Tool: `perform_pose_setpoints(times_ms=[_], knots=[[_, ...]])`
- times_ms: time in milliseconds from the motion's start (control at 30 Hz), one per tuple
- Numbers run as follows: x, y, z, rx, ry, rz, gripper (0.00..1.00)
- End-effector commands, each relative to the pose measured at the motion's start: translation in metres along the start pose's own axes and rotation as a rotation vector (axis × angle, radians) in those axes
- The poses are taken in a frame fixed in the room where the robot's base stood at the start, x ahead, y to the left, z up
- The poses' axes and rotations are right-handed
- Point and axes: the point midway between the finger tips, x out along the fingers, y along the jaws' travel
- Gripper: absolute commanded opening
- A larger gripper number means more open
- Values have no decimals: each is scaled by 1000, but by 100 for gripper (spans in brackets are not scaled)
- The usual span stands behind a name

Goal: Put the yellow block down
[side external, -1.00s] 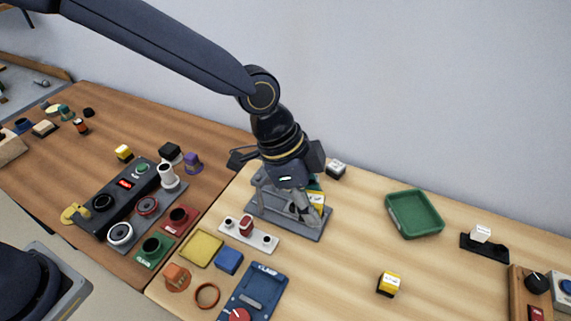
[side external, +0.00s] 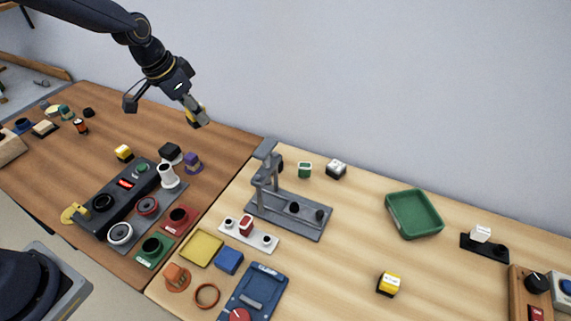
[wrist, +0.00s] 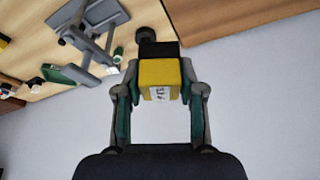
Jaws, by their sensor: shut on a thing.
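My gripper (side external: 197,115) is up in the air over the back of the dark wood table, near the wall. It is shut on a yellow block (wrist: 160,78) with a black end and a small white label. In the wrist view the block sits between the two fingertips, clear of any surface. In the side view the block (side external: 203,115) shows only partly beside the fingers.
A green tray (side external: 438,230) lies to the right. A dark panel with knobs (side external: 124,202) fills the dark table's front. The light table's middle is mostly clear.

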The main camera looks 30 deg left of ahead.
Motion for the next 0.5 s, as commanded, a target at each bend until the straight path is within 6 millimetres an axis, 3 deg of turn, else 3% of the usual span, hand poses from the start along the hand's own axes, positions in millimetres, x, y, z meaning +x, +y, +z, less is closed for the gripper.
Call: perform_pose_setpoints(times_ms=[33,200,400,500], knots=[[-6,-30,15,-84,-1,-35,9],[-28,-110,75,-360,-4,-140,9],[-60,-180,160,-678,1,-259,9],[-74,-200,198,-804,4,-306,9]])
